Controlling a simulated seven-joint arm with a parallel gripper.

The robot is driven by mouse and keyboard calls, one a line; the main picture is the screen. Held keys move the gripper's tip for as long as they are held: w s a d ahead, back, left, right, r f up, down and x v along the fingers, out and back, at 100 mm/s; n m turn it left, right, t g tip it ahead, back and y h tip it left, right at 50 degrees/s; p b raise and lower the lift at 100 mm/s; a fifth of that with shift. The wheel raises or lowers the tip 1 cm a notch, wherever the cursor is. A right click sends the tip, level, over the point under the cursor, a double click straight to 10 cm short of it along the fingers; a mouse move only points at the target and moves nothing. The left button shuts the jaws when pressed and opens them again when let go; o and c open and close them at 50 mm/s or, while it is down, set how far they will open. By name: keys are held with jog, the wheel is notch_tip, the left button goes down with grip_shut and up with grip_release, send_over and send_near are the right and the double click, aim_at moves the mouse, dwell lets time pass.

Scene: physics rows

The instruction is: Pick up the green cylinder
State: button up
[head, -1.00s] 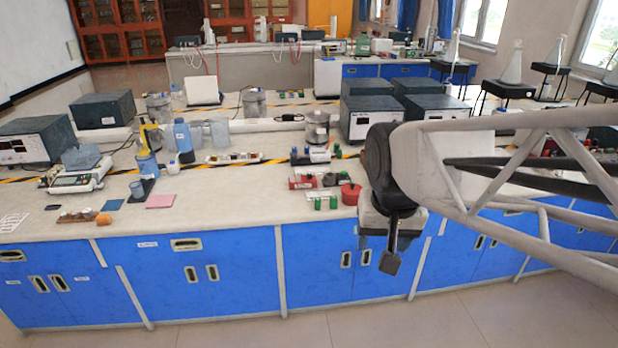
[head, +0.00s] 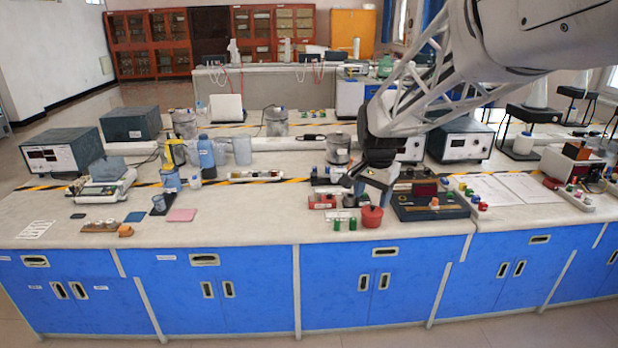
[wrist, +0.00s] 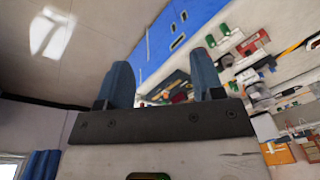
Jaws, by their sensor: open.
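Two small green cylinders stand side by side near the front edge of the bench in the head view, the left one (head: 337,225) and the right one (head: 352,224). They look joined to a pale block between them. Green pieces also show in the wrist view (wrist: 225,29). My gripper (head: 368,190) is above and slightly right of them, over the red pot (head: 372,217), apart from the cylinders. Its two blue-grey fingers stand apart in the wrist view (wrist: 164,88), with nothing held between them.
A red block (head: 321,202) lies behind the green cylinders. A dark instrument board (head: 430,212) lies to the right. A pink pad (head: 181,215) lies to the left, with clear bench between it and the cylinders.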

jog(key=w+d+f+m, duration=0.1)
jog(key=w+f+m, duration=0.1)
jog(key=w+f, duration=0.45)
jog(key=w+f+m, duration=0.2)
jog(key=w+f, duration=0.1)
jog(key=w, duration=0.7)
jog(key=m+g, duration=0.1)
jog(key=m, duration=0.3)
send_over(353, 219)
jog(key=f, duration=1.3)
jog(key=shift+a+f, duration=0.15)
jog(key=shift+a, duration=0.05)
jog(key=shift+w+f+m, duration=0.3)
jog(key=shift+f, duration=0.05)
jog(key=shift+f, duration=1.3)
jog(key=shift+d, duration=0.1)
jog(key=shift+s+d+f, duration=0.1)
jog(key=shift+s+f, duration=0.05)
jog(key=shift+f, duration=1.15)
jog(key=shift+s+f, duration=0.1)
jog(key=shift+f, duration=1.2)
